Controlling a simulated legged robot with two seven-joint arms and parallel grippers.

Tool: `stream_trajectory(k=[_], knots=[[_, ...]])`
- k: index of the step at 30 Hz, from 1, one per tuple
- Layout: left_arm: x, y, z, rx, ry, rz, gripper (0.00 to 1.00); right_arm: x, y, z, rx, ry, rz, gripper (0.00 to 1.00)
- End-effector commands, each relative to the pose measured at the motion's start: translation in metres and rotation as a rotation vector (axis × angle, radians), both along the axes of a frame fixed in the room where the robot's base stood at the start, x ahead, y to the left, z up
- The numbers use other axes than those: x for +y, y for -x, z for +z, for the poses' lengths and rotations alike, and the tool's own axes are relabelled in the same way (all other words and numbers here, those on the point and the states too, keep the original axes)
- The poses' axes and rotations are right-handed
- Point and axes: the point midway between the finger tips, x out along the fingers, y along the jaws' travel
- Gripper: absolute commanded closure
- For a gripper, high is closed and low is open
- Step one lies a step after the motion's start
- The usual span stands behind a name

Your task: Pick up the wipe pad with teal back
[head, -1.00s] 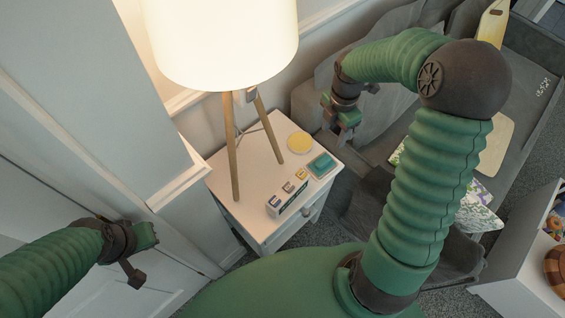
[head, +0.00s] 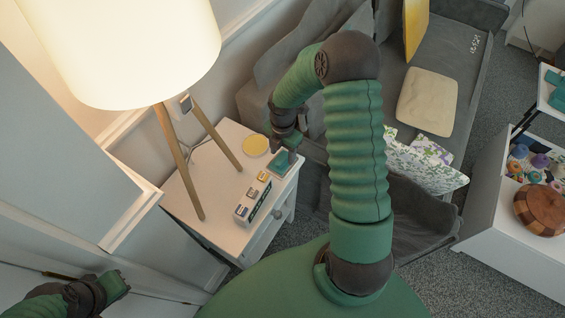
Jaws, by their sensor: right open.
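The wipe pad with teal back (head: 278,176) lies near the front right corner of the small white nightstand top (head: 228,172). My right gripper (head: 284,158) is open, pointing down just above and behind the pad, and partly hides it. I cannot tell whether its fingers touch the pad. My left gripper (head: 117,284) is at the lower left, away from the nightstand; its fingers are partly hidden.
A tripod lamp (head: 170,165) stands on the nightstand's left. A yellow disc (head: 256,145) lies behind the pad, and a small box with labelled blocks (head: 251,205) stands in front left. A grey sofa (head: 450,45) with cushions is at right.

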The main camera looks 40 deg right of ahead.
Motion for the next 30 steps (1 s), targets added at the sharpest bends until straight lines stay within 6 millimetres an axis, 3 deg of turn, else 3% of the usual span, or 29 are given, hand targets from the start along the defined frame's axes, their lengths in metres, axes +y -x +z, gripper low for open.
stream_trajectory(k=[1, 3, 9, 21, 30], knots=[[0.0000, 0.0000, -0.0046, 0.000, 0.000, 0.000, 1.00, 0.0004, 0.0007, -0.0129, 0.003, -0.001, 0.000, 0.47], [0.0000, 0.0000, -0.0055, 0.000, 0.000, 0.000, 1.00, 0.0003, 0.0000, -0.0199, 0.001, -0.001, 0.001, 0.47], [0.0000, 0.0000, -0.0044, 0.000, 0.000, 0.000, 1.00, 0.0003, 0.0002, -0.0194, 0.000, 0.001, 0.001, 0.47], [0.0000, 0.0001, -0.0044, 0.000, 0.000, 0.000, 1.00, -0.0003, -0.0001, -0.0196, 0.000, 0.000, 0.000, 1.00], [0.0000, 0.0001, -0.0044, 0.000, 0.000, 0.000, 1.00, -0.0004, -0.0001, -0.0194, 0.000, 0.000, 0.000, 1.00]])
